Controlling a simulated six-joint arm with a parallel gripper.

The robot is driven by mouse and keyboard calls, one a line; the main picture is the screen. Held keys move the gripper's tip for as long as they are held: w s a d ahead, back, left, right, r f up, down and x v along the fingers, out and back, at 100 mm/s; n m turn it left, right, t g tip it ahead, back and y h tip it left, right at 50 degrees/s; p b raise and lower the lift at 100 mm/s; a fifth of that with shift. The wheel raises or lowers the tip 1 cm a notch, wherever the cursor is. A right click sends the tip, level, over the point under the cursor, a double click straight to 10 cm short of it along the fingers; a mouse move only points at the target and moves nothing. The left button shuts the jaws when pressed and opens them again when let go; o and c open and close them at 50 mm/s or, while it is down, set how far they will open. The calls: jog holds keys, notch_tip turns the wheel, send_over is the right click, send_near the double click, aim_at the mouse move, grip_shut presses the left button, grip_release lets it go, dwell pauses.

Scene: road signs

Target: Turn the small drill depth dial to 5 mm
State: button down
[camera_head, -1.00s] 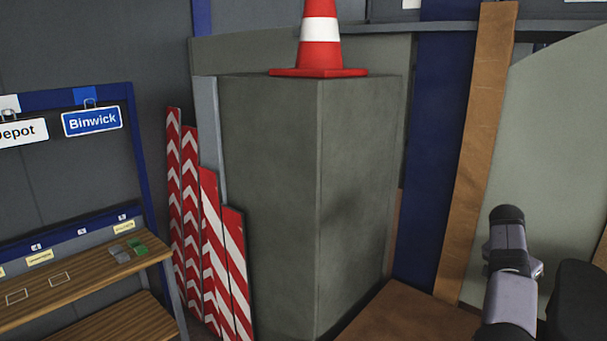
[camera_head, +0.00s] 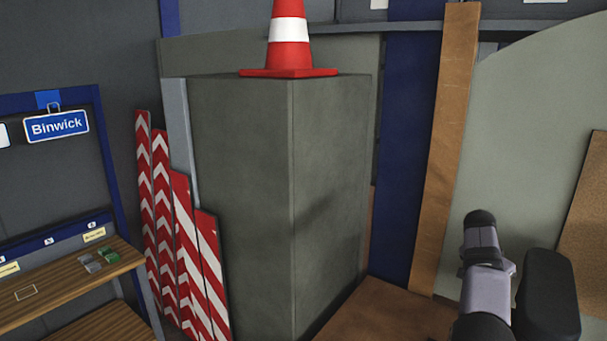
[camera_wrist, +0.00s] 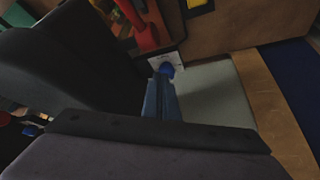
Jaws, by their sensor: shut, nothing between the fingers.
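In the wrist view, my gripper (camera_wrist: 166,74) points away from the camera with its narrow blue-grey fingers together and nothing between them. Just past the fingertips is a small pale plate (camera_wrist: 178,59) with faint marks, partly hidden by the fingers. I cannot tell whether it belongs to the drill depth dial, and no pointer or number can be read. The head view shows no dial that I can make out; only my arm is there at the lower right.
A grey block (camera_head: 240,190) with a traffic cone (camera_head: 290,35) fills the middle. Red-and-white boards (camera_head: 183,255) lean beside it. A wooden bench (camera_head: 60,285) is at left under a blue Binwick sign (camera_head: 57,127). Brown and blue boards stand right. Red tools (camera_wrist: 143,25) hang in the wrist view.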

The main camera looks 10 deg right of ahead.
jog(key=shift+f+b, duration=1.05)
jog(key=shift+f, duration=0.9)
jog(key=shift+w+d+r+p, duration=0.15)
jog(key=shift+w+p, duration=0.05)
jog(key=shift+p, duration=0.4)
jog(key=shift+w+a+p, duration=0.2)
jog(key=shift+w+p, duration=0.2)
jog(key=shift+p, duration=0.7)
jog(key=shift+w+a, duration=0.1)
jog(key=shift+w, duration=0.55)
jog(key=shift+a+f+b, duration=0.15)
jog(key=shift+f+b, duration=0.2)
jog(key=shift+b, duration=0.4)
jog(key=shift+w+a+r+b, duration=0.1)
jog(key=shift+a+r+b, duration=0.1)
jog(key=shift+a+b, duration=0.1)
dwell(0.6)
